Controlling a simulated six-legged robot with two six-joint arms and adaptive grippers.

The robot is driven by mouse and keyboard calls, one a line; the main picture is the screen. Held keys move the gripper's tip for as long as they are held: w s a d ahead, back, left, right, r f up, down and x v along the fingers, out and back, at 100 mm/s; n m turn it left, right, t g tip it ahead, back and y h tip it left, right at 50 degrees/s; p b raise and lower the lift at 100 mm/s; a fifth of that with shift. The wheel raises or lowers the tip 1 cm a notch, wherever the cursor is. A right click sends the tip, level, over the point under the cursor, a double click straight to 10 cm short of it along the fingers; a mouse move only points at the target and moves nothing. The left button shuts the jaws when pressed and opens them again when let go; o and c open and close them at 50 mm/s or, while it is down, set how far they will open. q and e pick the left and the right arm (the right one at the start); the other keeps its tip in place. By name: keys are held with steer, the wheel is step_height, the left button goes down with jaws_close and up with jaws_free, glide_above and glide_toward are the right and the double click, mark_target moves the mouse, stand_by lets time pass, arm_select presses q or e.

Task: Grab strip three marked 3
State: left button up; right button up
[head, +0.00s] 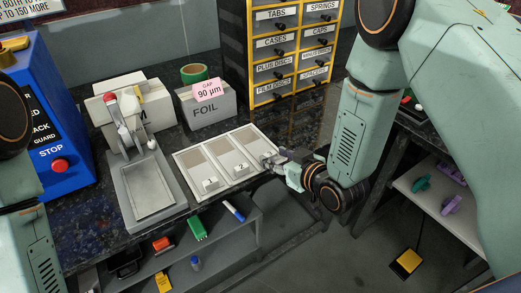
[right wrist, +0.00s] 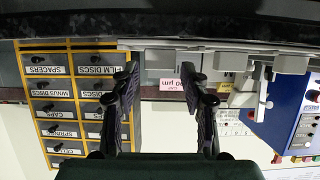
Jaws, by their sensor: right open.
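A pale tray (head: 184,161) with three side-by-side slots lies on the dark bench in the head view. The left slot has a small block marked 1 (head: 210,184) and the middle slot one marked 2 (head: 240,167). My right gripper (head: 270,159) is at the near end of the right slot (head: 250,137) and hides any marker there, so I cannot read a 3. In the right wrist view its two dark fingers (right wrist: 160,68) are spread apart, with nothing seen held between them. My left gripper is out of view.
A grey metal tray device (head: 150,190) stands left of the pale tray. A FOIL box (head: 207,106) with a pink 90 µm label (head: 207,90) stands behind it. A labelled drawer cabinet (head: 290,50) is behind right. A blue STOP machine (head: 45,110) is far left.

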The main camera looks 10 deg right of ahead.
mark_target(256, 147)
steer(key=shift+w+a+f, duration=0.15)
steer(key=shift+w+f, duration=0.25)
steer(key=shift+w, duration=0.2)
steer(key=shift+w+a+f, duration=0.15)
steer(key=shift+w+a, duration=0.25)
steer(key=shift+w, duration=0.2)
steer(key=shift+d, duration=0.1)
steer(key=shift+c, duration=0.2)
steer(key=shift+d, duration=0.1)
steer(key=shift+c, duration=0.8)
steer(key=c, duration=0.5)
